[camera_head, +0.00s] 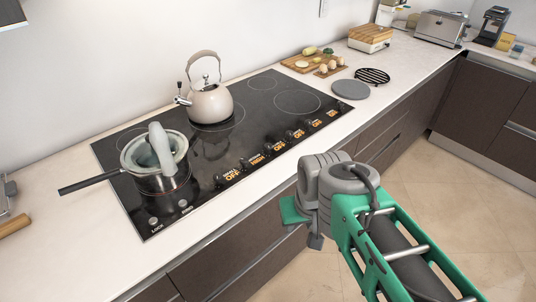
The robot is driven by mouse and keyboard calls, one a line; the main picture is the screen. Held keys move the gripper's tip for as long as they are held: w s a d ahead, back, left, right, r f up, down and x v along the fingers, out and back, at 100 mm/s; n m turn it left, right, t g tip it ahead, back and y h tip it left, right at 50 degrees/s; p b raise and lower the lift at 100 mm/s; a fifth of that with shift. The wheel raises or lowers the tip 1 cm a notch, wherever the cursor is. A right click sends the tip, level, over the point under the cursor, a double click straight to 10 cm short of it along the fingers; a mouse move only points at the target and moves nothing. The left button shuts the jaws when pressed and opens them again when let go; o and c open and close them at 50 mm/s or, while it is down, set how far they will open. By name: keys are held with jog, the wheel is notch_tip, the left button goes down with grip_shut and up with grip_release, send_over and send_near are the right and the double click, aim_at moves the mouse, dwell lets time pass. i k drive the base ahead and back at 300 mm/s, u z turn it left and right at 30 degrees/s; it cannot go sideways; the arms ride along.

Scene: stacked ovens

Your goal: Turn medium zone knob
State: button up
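The black cooktop (180,225) has a row of several dark knobs along its front edge, each with a glowing orange label. The zone names are too small to read, so I cannot tell which knob is the medium zone one. My gripper (293,211) hangs beyond the counter's front edge, in front of the drawers, apart from the knobs. Its green end shows, but the wrist hides much of it and its opening is unclear.
A cream kettle (208,103) stands on a rear burner. A cutting board with food (308,62), a grey round mat (350,89) and a black trivet (372,76) lie right of the cooktop.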

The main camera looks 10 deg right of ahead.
aim_at(243, 161)
jog(key=z, duration=0.25)
jog(key=i, duration=0.5)
jog(key=u, duration=2.8)
